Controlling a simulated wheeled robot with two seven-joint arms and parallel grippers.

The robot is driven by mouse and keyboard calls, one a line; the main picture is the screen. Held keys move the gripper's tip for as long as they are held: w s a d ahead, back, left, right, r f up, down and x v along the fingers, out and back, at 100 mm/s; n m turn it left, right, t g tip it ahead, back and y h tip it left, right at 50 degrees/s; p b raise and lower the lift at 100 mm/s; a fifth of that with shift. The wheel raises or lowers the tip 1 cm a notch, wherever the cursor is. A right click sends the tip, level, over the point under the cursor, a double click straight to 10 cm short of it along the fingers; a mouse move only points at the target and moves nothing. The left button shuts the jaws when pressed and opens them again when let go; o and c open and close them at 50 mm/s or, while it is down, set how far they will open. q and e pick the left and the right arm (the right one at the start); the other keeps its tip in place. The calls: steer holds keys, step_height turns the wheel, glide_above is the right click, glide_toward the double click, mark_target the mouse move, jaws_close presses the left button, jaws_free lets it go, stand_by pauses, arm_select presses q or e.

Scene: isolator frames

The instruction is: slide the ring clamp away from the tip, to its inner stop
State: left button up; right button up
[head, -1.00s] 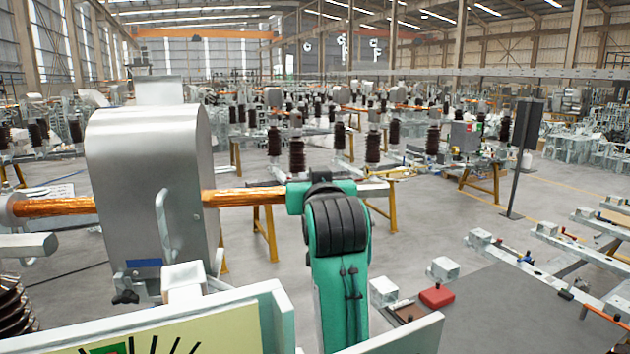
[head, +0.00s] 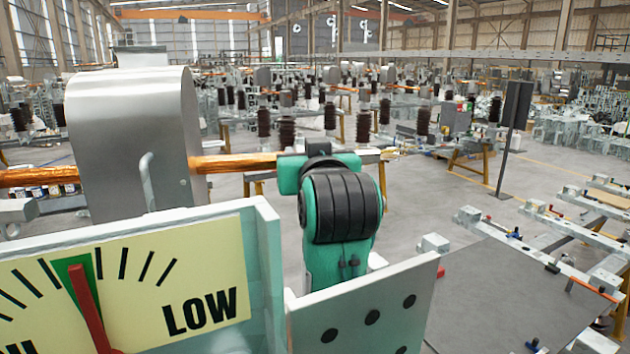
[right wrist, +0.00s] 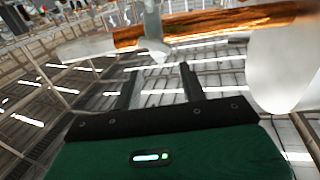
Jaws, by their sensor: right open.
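A copper-coloured rod (head: 237,163) comes out of a grey metal housing (head: 130,150) in the head view and runs right, behind my green and black right arm. In the right wrist view the rod (right wrist: 215,25) crosses the top. A pale grey fitting (right wrist: 153,28) sits at the rod there, beyond my fingers; I cannot tell for sure whether it is the ring clamp. My right gripper (right wrist: 159,74) is open and empty, its two black fingers pointing toward the rod, apparently apart from it. My arm hides this gripper in the head view. My left gripper is not in view.
A gauge panel (head: 205,262) with a red needle and the word LOW stands close in front at the lower left. A pale plate with dark holes (head: 390,300) is beside it. A grey tabletop (head: 520,290) lies at right. Open floor and workbenches are behind.

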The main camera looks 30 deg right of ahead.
steer(key=b+v, duration=0.2)
steer(key=v, duration=0.5)
stand_by(0.4)
